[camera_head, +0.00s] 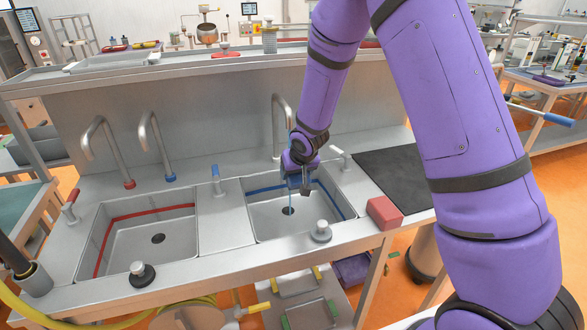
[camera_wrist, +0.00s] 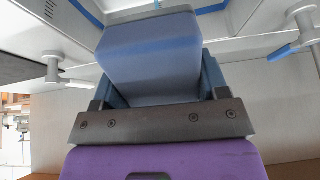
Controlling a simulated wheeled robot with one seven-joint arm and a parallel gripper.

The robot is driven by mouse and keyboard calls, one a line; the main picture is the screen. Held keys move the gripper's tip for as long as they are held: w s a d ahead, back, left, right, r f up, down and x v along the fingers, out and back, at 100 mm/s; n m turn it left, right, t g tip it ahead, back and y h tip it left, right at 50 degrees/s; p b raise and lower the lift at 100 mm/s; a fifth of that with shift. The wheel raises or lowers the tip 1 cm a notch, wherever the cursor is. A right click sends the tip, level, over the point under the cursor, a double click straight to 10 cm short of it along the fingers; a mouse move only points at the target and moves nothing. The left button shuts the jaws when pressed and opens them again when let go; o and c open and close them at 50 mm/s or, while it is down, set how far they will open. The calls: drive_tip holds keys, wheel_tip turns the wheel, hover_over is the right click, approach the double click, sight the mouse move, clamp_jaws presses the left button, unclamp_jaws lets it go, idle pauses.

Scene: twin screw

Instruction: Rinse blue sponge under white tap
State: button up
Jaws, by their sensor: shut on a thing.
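My gripper (camera_head: 303,183) is over the right sink (camera_head: 262,225), below the tall spout (camera_head: 276,118) behind it. In the wrist view my gripper (camera_wrist: 155,95) is shut on the blue sponge (camera_wrist: 148,60), which sits between its two fingers. In the head view the sponge is mostly hidden by the gripper.
A red block (camera_head: 385,213) sits on the counter right of the sink, near a dark mat (camera_head: 395,180). A stopper (camera_head: 322,232) stands at the front rim. A blue handle (camera_head: 217,180) is left of the sink. The left sink (camera_head: 125,245) with red trim is empty.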

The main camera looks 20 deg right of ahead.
drive_tip(key=s, duration=0.6)
drive_tip(key=shift+s+d, duration=0.15)
idle(0.3)
idle(1.0)
drive_tip(key=s+r, duration=0.4)
drive_tip(key=s, duration=0.1)
drive_tip(key=shift+d, duration=0.15)
idle(0.6)
idle(0.5)
